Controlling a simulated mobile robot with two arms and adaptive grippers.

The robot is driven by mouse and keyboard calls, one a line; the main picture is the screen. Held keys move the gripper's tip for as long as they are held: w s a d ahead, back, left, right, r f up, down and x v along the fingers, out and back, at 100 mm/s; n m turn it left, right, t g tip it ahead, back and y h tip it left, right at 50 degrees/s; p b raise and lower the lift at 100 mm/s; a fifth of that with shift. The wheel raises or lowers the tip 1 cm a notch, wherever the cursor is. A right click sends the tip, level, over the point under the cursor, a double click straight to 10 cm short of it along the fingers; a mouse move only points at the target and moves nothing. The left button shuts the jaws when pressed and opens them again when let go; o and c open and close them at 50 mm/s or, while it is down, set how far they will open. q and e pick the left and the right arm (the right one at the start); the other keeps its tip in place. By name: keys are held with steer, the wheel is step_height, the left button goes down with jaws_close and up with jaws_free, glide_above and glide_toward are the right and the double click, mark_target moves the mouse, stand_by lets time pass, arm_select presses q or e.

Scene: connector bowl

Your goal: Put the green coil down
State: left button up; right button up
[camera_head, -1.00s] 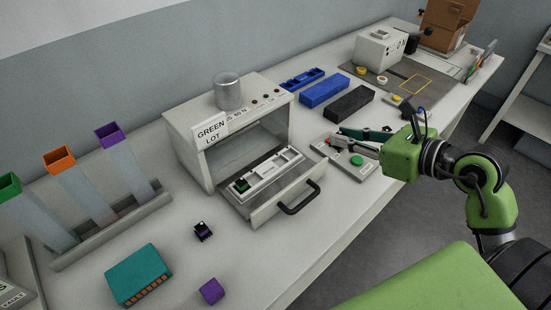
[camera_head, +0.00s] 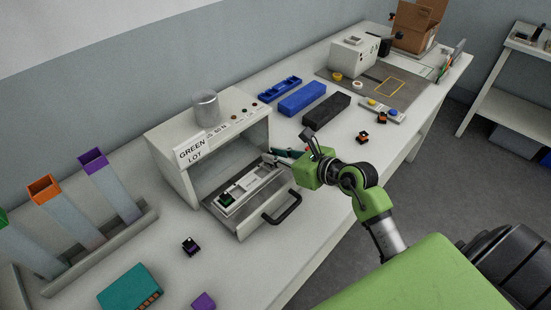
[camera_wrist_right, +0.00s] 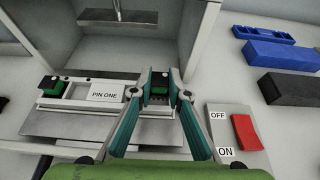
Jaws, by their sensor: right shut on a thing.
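My right gripper (camera_wrist_right: 160,78) is shut on a green coil (camera_wrist_right: 159,90), a small black block with green. In the right wrist view it is over the right part of the pulled-out drawer tray. I cannot tell whether the coil touches the tray. In the head view my right gripper (camera_head: 272,156) is at the right side of the machine's open drawer (camera_head: 250,225), and the coil is not clear there. Another green and black coil sits in the tray's left end (camera_head: 227,198), left of the "PIN ONE" label (camera_wrist_right: 107,95). My left gripper is not in view.
The machine housing (camera_head: 168,160) labelled "GREEN LOT" stands behind the drawer. An OFF/ON switch panel (camera_wrist_right: 222,130) lies right of it. A black coil (camera_head: 190,245) lies left of the drawer; two black-orange ones (camera_head: 362,137) lie right. Blue and black blocks (camera_head: 302,98) lie behind.

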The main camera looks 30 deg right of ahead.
steer(key=shift+f, duration=0.9)
steer(key=shift+f, duration=0.2)
steer(key=o, duration=0.9)
steer(key=shift+o, duration=0.2)
